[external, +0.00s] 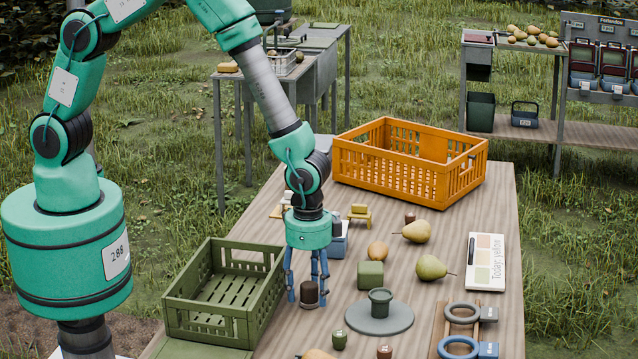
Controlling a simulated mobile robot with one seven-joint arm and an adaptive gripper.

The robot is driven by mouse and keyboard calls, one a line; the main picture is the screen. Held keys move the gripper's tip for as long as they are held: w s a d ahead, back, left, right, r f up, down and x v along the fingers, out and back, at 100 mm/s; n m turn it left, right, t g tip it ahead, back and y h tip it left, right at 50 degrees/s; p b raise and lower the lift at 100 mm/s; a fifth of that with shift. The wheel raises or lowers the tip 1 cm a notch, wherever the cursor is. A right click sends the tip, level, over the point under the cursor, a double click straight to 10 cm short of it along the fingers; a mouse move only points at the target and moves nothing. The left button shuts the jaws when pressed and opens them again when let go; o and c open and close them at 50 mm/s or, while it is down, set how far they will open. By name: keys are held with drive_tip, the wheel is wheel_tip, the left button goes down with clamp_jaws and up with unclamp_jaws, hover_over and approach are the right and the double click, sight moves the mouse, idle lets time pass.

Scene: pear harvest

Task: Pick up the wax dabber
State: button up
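A small dark brown, round-topped piece (309,294), which looks like the wax dabber, stands upright on the wooden table (415,206). My gripper (309,292) points straight down over it, with its blue fingers on either side of the piece. The fingers are spread, and a gap seems to show between each finger and the piece; contact cannot be told for sure. The top of the piece shows between the fingers.
A green slatted crate (183,318) stands close left of my gripper. A green block (370,275) and a dark green cup (380,303) on a grey disc (398,320) stand to the right. Pears (432,268) and an orange crate (345,160) are farther back.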

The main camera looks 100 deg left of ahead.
sight(310, 284)
drive_tip(key=c, duration=1)
drive_tip(key=shift+r+p, duration=0.8)
drive_tip(key=shift+r, duration=4.25)
